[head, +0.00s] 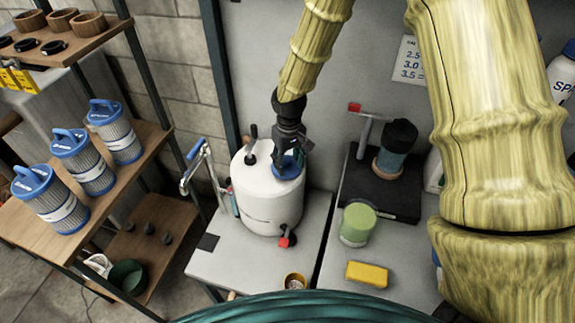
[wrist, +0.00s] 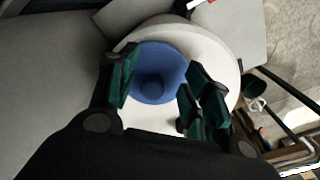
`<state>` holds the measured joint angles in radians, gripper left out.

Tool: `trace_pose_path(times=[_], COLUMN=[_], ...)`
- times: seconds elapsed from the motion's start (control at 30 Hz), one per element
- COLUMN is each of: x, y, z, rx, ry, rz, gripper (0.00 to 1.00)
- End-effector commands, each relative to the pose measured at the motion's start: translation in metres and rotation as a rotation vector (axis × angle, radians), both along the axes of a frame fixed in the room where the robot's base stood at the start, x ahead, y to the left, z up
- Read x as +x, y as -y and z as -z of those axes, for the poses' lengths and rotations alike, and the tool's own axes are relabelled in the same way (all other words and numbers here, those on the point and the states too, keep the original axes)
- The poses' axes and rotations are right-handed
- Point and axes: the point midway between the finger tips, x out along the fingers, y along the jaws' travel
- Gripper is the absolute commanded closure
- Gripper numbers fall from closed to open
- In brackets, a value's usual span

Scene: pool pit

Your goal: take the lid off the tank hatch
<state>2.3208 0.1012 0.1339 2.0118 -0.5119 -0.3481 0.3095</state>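A white tank (head: 262,200) stands upright on the light-grey bench. A round blue lid (head: 287,167) sits on its top, right of a black-handled fitting. In the wrist view the lid (wrist: 158,62) appears as a blue disc with a darker blue knob in its middle. My gripper (head: 291,152) is directly over the lid and hides part of it. In the wrist view my gripper (wrist: 162,70) has its green-padded fingers spread apart, with the lid and knob showing between them. I cannot tell whether the fingers touch the lid.
Left of the tank is a metal pipe with a blue handle (head: 196,149). To the right are a black plate (head: 365,192) with a pump, a green-topped jar (head: 357,223) and a yellow sponge (head: 367,274). A shelf with blue-capped filters (head: 90,170) stands at the left.

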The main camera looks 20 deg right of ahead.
Motion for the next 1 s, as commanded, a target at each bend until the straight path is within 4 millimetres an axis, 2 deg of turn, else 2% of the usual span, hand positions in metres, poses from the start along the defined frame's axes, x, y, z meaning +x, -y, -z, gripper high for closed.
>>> trace_pose_path(times=[0.03,0.27,0.73,1.0], x=[0.004,0.011,0.011,0.011], y=[0.0,0.0,0.0,0.0], z=[0.003,0.007,0.006,-0.01], rx=[0.0,0.001,0.001,0.002], ry=[-0.004,-0.008,-0.009,-0.009], rz=[0.001,0.0,0.001,0.002], gripper=[0.58,1.0,1.0,1.0])
